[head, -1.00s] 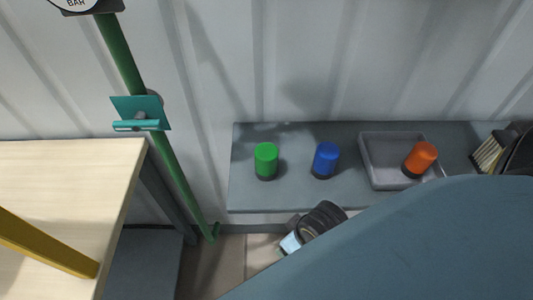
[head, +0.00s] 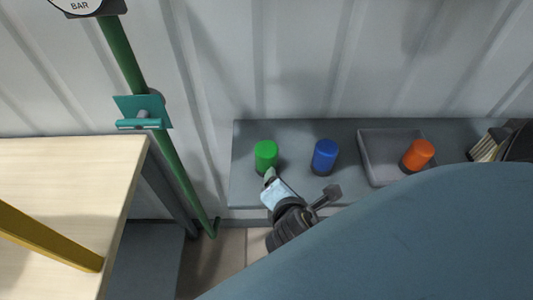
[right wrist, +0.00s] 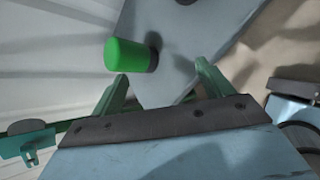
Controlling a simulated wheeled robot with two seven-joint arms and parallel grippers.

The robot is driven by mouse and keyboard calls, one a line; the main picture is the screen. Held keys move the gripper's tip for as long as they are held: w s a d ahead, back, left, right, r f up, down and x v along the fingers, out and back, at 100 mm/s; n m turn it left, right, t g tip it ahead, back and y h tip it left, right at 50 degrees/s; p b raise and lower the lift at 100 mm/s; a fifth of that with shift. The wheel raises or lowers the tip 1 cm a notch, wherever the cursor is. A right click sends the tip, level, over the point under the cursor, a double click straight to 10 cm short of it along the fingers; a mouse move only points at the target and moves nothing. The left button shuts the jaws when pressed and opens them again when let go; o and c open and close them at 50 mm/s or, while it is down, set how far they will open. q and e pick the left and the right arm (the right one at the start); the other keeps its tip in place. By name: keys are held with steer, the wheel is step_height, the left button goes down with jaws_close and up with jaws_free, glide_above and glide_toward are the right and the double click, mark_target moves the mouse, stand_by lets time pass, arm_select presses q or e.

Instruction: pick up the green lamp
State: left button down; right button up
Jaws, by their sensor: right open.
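The green lamp (head: 266,155) stands upright on the grey shelf (head: 245,192) in the head view, left of the blue lamp (head: 325,155). In the right wrist view the green lamp (right wrist: 127,55) lies on its side in the picture, with its dark base to the right. My right gripper (head: 268,175) is just in front of the green lamp, at its near side. Its two green fingers (right wrist: 161,75) are spread with nothing between them. The left fingertip is close to the lamp; I cannot tell whether it touches. My left gripper is not in view.
A grey tray (head: 372,172) with an orange lamp (head: 418,155) stands to the right on the shelf, beside a brush (head: 487,147). A green pipe (head: 166,150) with a teal valve handle (head: 140,123) runs at left. A wooden table (head: 75,165) is at far left.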

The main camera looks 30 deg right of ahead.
mark_target(266, 146)
step_height(266, 146, up, 4)
steer(key=w+a+n+t+h, duration=0.2)
steer(key=w+a+n+t, duration=0.1)
steer(key=n, duration=0.6)
steer(key=shift+n+y, duration=0.3)
steer(key=x, duration=1.3)
steer(key=shift+f, duration=0.1)
steer(key=shift+s, duration=0.1)
steer(key=c, duration=1.1)
